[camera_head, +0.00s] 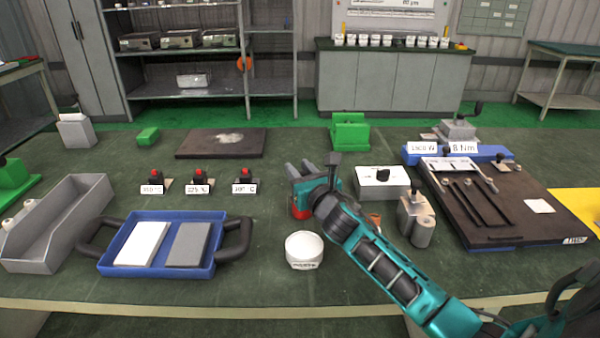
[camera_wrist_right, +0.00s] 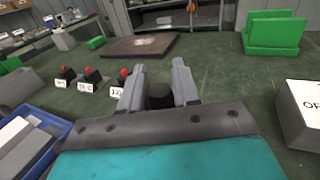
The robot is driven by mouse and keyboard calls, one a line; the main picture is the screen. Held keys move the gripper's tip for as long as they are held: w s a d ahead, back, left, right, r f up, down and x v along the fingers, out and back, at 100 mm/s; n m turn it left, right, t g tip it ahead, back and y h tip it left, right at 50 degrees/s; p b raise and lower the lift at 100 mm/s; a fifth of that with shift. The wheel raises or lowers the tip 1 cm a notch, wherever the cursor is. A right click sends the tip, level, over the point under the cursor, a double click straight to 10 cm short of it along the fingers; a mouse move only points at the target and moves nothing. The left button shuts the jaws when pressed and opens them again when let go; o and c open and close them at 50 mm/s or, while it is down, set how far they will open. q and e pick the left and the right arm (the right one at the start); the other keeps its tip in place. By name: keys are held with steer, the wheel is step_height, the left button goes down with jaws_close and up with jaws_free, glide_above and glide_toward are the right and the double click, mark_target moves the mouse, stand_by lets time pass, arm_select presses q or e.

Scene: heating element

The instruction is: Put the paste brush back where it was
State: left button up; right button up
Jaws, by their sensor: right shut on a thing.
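My right gripper (camera_head: 299,172) is above the middle of the green bench, its fingers pointing away from me. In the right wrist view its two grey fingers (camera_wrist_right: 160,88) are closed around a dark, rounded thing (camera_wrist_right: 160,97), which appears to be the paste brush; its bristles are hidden. In the head view a red part (camera_head: 301,210) shows just below the gripper; I cannot tell whether it belongs to the brush. A white paste jar (camera_head: 304,251) with a label stands on the bench in front of the gripper. My left gripper is not in view.
A blue tray (camera_head: 157,271) with two slabs and a grey trough (camera_head: 60,225) are at left. Red-button blocks (camera_head: 199,178) stand behind the tray. A white switch box (camera_head: 381,186), metal holder (camera_head: 416,213) and dark board (camera_head: 530,215) are at right. A green stand (camera_head: 349,134) is behind.

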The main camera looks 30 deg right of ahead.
steer(key=shift+f, duration=0.1)
steer(key=o, duration=1.1)
steer(key=shift+c, duration=0.2)
steer(key=s+a, duration=0.2)
steer(key=s, duration=0.9)
steer(key=shift+s+r, duration=0.2)
steer(key=shift+s, duration=0.2)
